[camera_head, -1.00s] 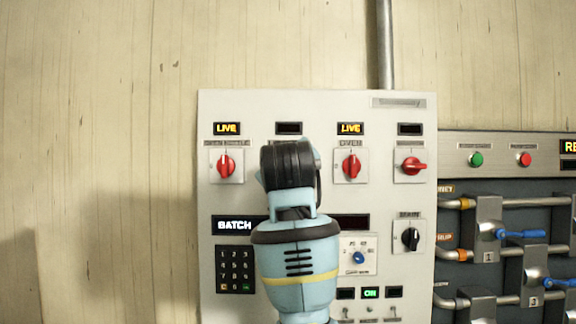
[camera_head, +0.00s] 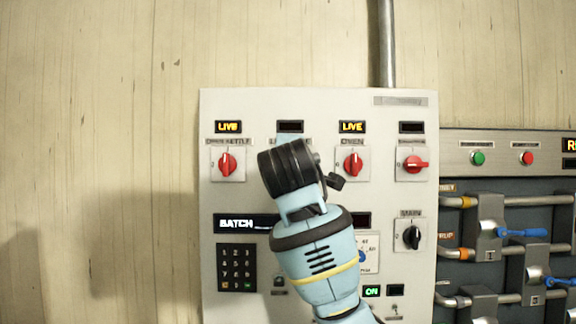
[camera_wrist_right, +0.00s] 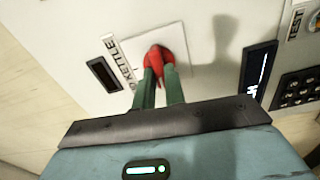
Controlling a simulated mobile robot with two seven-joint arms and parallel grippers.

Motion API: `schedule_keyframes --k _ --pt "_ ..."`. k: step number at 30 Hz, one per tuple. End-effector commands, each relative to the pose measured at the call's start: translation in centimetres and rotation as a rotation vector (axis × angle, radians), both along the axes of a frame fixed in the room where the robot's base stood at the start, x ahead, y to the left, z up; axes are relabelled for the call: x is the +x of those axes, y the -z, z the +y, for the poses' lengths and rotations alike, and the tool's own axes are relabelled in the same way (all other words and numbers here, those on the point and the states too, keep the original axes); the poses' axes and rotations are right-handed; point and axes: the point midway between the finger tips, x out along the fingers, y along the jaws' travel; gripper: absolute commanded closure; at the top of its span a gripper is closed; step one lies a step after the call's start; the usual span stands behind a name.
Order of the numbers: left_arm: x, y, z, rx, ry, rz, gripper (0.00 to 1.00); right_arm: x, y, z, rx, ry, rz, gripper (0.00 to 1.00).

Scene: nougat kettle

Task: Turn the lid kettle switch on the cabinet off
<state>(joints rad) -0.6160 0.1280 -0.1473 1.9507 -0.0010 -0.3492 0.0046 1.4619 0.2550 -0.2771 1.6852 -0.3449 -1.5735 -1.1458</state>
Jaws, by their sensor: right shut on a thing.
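The lid kettle switch is a red rotary knob (camera_wrist_right: 157,55) on a white square plate, beside a label of which "KETTLE" is readable in the right wrist view. My right gripper (camera_wrist_right: 159,74) has its two green fingers shut on this knob. In the head view my right arm covers the knob and the fingertips. The small display (camera_head: 290,127) above this switch is dark; it also shows dark in the right wrist view (camera_wrist_right: 104,74). The switch sits on the pale cabinet (camera_head: 225,300). My left gripper is not in view.
Red switches stand left (camera_head: 227,163) and right (camera_head: 353,163) under displays reading "LIVE". Another red switch (camera_head: 414,164) has a dark display. A black main switch (camera_head: 411,235) and a keypad (camera_head: 237,267) are lower. Valves with blue handles (camera_head: 523,232) are at the right.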

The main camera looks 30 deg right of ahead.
Motion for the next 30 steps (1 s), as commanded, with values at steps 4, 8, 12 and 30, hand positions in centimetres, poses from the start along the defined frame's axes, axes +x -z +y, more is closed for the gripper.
schedule_keyframes --k 4,8,12,30 --pt "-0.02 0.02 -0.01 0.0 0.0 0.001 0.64 0.04 0.16 -0.01 -0.044 0.001 0.031 1.0" --pt "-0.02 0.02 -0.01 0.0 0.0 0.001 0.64 0.05 0.17 0.0 -0.067 0.001 0.045 1.0" --pt "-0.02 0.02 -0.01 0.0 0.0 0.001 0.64 0.05 0.18 0.01 -0.079 0.001 0.052 1.0" --pt "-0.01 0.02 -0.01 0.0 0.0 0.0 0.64 0.05 0.13 0.02 -0.079 0.0 0.051 0.66"
